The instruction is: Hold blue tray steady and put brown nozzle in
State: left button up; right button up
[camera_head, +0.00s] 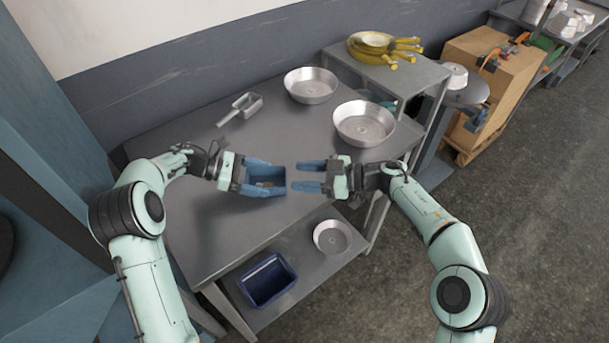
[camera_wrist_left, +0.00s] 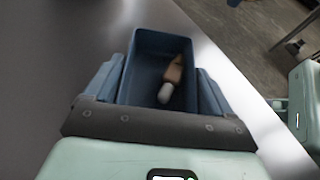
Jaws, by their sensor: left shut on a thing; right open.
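The blue tray (camera_head: 279,174) is held above or at the metal table top by my left gripper (camera_head: 266,178). That gripper is shut on it, a finger at each side, and the tray also shows in the left wrist view (camera_wrist_left: 152,48). Inside the tray lies a brown nozzle (camera_wrist_left: 175,70), with a white piece at its near end; I cannot tell whether they are one object. My right gripper (camera_head: 298,177) is open and empty, just right of the tray, its fingers pointing at it.
Two round metal pans (camera_head: 311,86) (camera_head: 364,124) and a metal scoop (camera_head: 240,107) stand on the table (camera_head: 190,150). A dark blue bin (camera_head: 267,281) and another pan (camera_head: 332,237) are on the lower shelf.

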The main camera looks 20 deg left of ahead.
pick_arm(q)
jog(key=o, duration=0.9)
jog(key=shift+a, duration=0.1)
jog(key=v, duration=1.2)
jog(key=shift+s, duration=0.15)
